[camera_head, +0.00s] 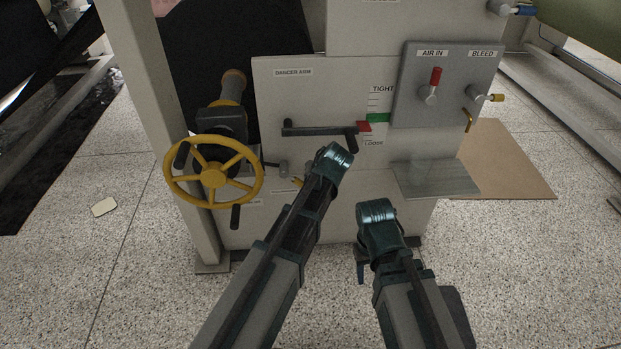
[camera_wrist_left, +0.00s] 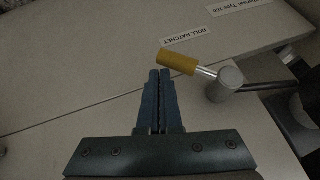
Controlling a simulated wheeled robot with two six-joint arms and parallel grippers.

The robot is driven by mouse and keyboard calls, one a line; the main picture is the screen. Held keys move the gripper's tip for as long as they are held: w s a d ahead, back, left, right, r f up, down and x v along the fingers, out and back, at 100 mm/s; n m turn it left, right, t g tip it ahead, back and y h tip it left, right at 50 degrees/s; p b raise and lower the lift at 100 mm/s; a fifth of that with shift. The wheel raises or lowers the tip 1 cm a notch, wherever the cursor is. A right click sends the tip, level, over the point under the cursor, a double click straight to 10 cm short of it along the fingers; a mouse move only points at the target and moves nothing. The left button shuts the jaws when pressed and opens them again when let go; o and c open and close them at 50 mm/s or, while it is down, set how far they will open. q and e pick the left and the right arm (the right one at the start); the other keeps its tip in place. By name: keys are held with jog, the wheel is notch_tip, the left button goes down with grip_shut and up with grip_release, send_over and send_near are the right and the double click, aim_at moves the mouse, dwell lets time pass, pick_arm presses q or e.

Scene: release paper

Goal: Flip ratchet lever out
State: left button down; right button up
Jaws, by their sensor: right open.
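The ratchet lever has a yellow grip (camera_wrist_left: 176,61) on a short metal rod, joined to a round grey hub (camera_wrist_left: 226,84). It stands out from the pale panel beside the ROLL RATCHET label, which appears upside down in the left wrist view. In the head view the hub (camera_head: 283,168) is right of the yellow handwheel, and the grip (camera_head: 297,182) is partly covered by my left arm. My left gripper (camera_wrist_left: 160,73) has its fingers together, empty, with the tips just below the yellow grip and apparently apart from it. My right gripper (camera_head: 362,266) is open, low in front of the panel.
The yellow handwheel (camera_head: 213,172) stands left of the lever. The dark dancer arm (camera_head: 310,130) is above it. A grey valve panel (camera_head: 447,85) and a metal shelf (camera_head: 433,178) are to the right. The speckled floor in front is open.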

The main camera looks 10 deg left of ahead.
pick_arm(q)
jog(key=p+v, duration=1.1)
jog(key=v, duration=0.2)
jog(key=shift+s+r, duration=0.25)
jog(key=shift+r, duration=0.05)
jog(key=shift+d, duration=0.1)
jog(key=s+a+f+m+g+h, duration=0.1)
jog(key=s+a+f+g+h, duration=0.1)
jog(key=s+a, duration=0.35)
jog(key=s+a+f+m+g+h, duration=0.1)
jog(key=s+a+f+g+h, duration=0.15)
jog(key=s, duration=0.55)
jog(key=s+d+m+g+y, duration=0.15)
jog(key=s+d+m, duration=0.35)
jog(key=d, duration=0.6)
notch_tip(320, 180, up, 37)
jog(key=s+n+p, duration=0.1)
jog(key=p, duration=3.5)
jog(key=shift+f, duration=0.2)
